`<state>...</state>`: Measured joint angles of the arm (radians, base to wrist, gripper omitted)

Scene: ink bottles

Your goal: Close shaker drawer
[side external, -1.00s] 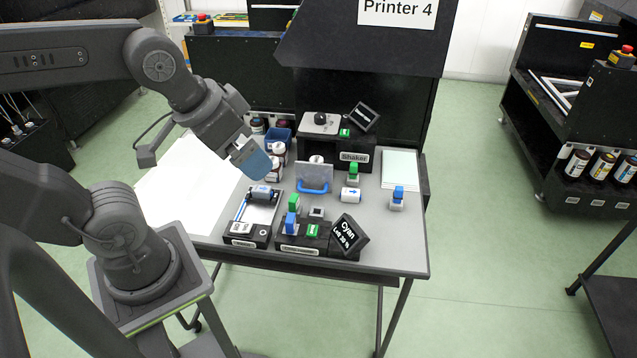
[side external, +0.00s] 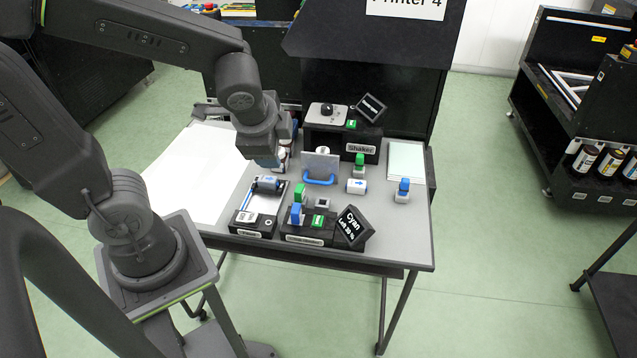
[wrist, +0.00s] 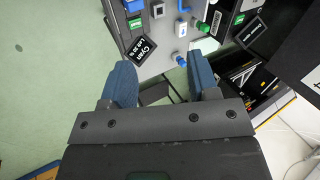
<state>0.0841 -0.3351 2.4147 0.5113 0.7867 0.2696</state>
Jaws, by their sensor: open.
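The shaker (side external: 340,139) is a black box with a "Shaker" label at the back of the table. Its drawer, a grey front panel (side external: 321,163) with a blue handle (side external: 319,180), stands pulled out in front of the box. A white bottle cap shows just behind the panel. The handle also shows at the top edge of the wrist view (wrist: 183,6). My gripper (side external: 268,161) hangs left of the drawer, apart from the panel. In the wrist view my gripper (wrist: 162,80) has its blue fingers wide apart with nothing between them.
A tray (side external: 254,221) and the Cyan display (side external: 353,228) are in front. White sheets (side external: 195,170) cover the table's left side.

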